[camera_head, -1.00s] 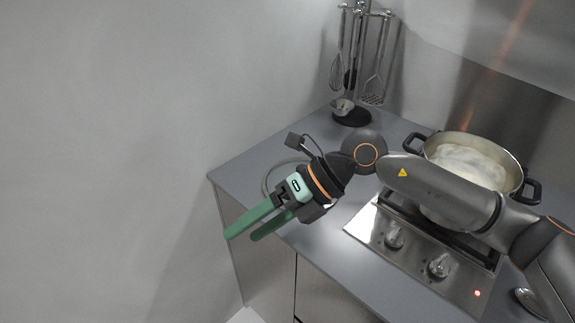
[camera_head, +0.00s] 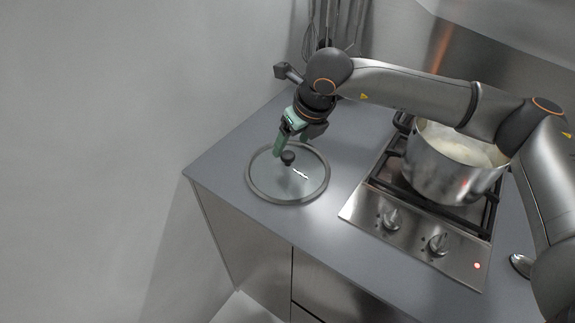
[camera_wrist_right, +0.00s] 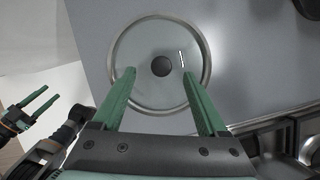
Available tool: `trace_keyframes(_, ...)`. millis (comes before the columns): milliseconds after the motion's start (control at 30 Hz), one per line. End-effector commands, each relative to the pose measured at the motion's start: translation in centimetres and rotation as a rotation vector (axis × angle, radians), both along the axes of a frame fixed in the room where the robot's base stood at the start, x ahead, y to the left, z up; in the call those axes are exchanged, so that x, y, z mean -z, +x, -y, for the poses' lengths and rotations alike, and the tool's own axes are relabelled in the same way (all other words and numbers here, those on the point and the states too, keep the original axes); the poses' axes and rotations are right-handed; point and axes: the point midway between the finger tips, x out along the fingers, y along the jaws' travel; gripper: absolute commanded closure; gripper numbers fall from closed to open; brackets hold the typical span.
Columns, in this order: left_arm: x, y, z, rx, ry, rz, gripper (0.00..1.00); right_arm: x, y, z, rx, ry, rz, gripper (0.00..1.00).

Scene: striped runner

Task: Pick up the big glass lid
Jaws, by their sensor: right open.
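The big glass lid (camera_head: 287,186) lies flat on the grey counter, left of the stove. It is a clear round disc with a grey rim and a dark round knob (camera_head: 288,158) in its middle. My right gripper (camera_head: 279,152) points down over the lid, close to the knob. In the right wrist view the lid (camera_wrist_right: 150,36) is below the open green fingers, and the knob (camera_wrist_right: 161,66) shows between their tips. The exact height gap cannot be told. My left gripper (camera_wrist_right: 50,93) shows at the left edge of the wrist view, its fingers apart and empty.
A steel pot (camera_head: 450,170) with pale contents stands on the gas stove (camera_head: 410,228) to the right, under my right arm. Hanging utensils (camera_head: 335,25) stand at the back, partly hidden by the arm. The counter's front edge is near the lid.

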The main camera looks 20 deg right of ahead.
Motion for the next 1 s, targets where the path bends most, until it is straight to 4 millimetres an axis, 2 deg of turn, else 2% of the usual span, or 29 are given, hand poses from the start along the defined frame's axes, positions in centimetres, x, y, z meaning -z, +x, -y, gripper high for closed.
trace_keyframes(167, -0.6, 0.0, 0.0, 0.000, 0.000, -0.001, 0.46, 1.5, 0.3, 0.0, 0.001, -0.001, -0.004, 0.24)
trace_keyframes(400, -1.4, 0.0, 0.0, 0.000, 0.000, 0.000, 0.46, 4.8, 1.2, -0.2, 0.000, 0.000, -0.003, 0.24)
trace_keyframes(700, -1.4, 0.0, 0.0, 0.000, 0.000, 0.000, 0.46, 5.4, 1.5, -0.2, 0.000, 0.001, -0.001, 0.24)
trace_keyframes(1000, -1.4, 0.0, 0.0, 0.000, 0.000, 0.000, 0.46, 5.4, 1.4, -0.2, 0.000, 0.001, -0.001, 0.57)
